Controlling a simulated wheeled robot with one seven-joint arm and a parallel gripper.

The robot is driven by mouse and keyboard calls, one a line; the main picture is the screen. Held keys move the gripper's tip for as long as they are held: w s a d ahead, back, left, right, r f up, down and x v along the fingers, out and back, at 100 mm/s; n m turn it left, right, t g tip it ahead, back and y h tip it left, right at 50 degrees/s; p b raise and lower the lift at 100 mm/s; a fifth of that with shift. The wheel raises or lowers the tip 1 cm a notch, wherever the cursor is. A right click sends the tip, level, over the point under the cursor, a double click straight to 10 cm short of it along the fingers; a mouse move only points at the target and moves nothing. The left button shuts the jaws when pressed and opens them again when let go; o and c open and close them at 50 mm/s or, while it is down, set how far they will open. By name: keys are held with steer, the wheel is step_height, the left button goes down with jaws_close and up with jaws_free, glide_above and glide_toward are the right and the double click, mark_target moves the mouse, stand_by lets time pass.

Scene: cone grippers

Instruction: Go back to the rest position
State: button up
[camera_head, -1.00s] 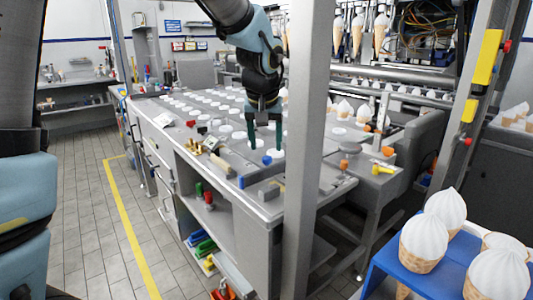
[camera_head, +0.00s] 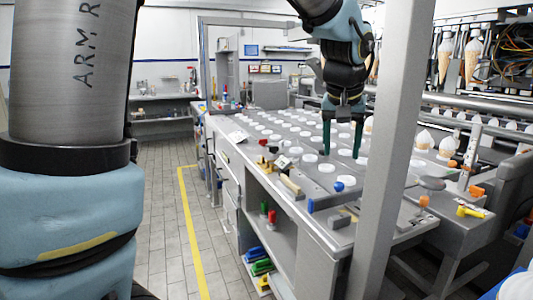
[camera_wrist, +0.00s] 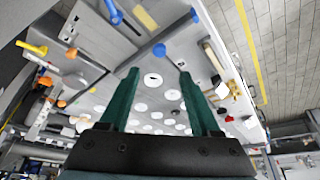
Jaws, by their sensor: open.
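My gripper (camera_head: 341,139) hangs fingers down over the grey workbench (camera_head: 375,213) in the head view. Its two green fingers are apart with nothing between them. In the wrist view the gripper (camera_wrist: 148,84) is also open and empty, with the workbench surface beyond the fingertips. White round discs (camera_head: 327,168) sit in rows on the bench around and below the fingers. I cannot tell how high the fingertips are above the top.
A grey post (camera_head: 396,150) stands in front of the bench, right of my gripper. A blue knob (camera_head: 339,186), a brush (camera_head: 290,185) and orange and yellow knobs (camera_head: 470,211) are on the bench. Ice-cream cones (camera_head: 472,62) hang at the right. The tiled floor at left is clear.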

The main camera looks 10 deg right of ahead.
steer(key=w+a+f+n+y, duration=0.1)
steer(key=a+f, duration=0.2)
steer(key=a, duration=0.4)
steer(key=w+a+f+n+g, duration=0.1)
steer(key=w+a+f, duration=0.15)
steer(key=a, duration=0.35)
steer(key=w+a+f+n+y, duration=0.1)
steer(key=a+f, duration=0.3)
steer(key=a, duration=0.3)
steer(key=s+a+f+n, duration=0.1)
steer(key=s+a+f, duration=0.2)
steer(key=a, duration=0.4)
steer(key=s+a+f+n+g, duration=0.1)
steer(key=s+a+f, duration=0.2)
steer(key=a, duration=0.5)
steer(key=shift+s+f+n, duration=0.2)
steer(key=shift+f+n, duration=0.1)
steer(key=shift+f, duration=0.15)
